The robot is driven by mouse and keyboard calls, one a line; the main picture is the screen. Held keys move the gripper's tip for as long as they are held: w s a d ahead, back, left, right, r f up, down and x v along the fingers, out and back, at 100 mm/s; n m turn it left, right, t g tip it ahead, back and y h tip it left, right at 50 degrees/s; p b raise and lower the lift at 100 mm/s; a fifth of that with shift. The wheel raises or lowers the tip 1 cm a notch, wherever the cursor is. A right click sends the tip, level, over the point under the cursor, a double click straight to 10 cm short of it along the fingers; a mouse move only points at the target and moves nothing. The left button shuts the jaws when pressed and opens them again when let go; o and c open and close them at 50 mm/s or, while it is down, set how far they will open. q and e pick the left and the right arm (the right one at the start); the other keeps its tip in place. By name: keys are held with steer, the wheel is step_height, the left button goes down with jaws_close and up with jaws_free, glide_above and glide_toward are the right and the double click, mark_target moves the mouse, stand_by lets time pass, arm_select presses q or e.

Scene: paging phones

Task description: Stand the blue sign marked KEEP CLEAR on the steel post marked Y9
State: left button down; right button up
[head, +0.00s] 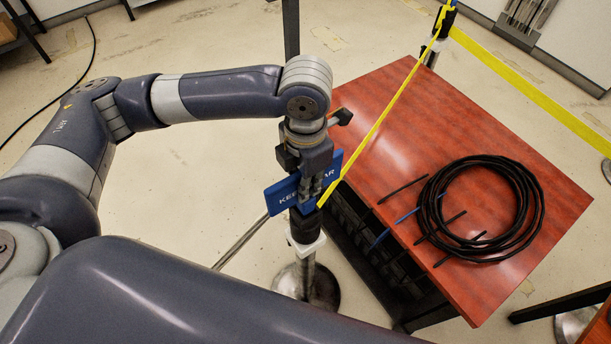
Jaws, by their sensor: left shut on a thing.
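The blue sign (279,197) with white letters is in the middle of the head view. My left gripper (312,193) points down and is shut on it, covering the middle of the lettering; "KE" and "AR" show at either side. A steel post (305,272) with a black top and a white collar stands directly below the sign on a round base. The sign and gripper hide the post's tip, so I cannot tell whether the sign touches it. No Y9 mark is readable. My right gripper is not in view.
A red-brown table (395,130) stands close at the right, with a coil of black cable (430,215) on it. Yellow tape (385,120) runs from near the sign to another post (436,45) at the back. Open floor (200,180) lies left of the post.

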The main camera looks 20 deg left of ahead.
arm_select(q)
steer(key=shift+f, duration=0.95)
stand_by(0.8)
steer(key=shift+p, duration=0.35)
steer(key=shift+f, duration=0.6)
stand_by(0.4)
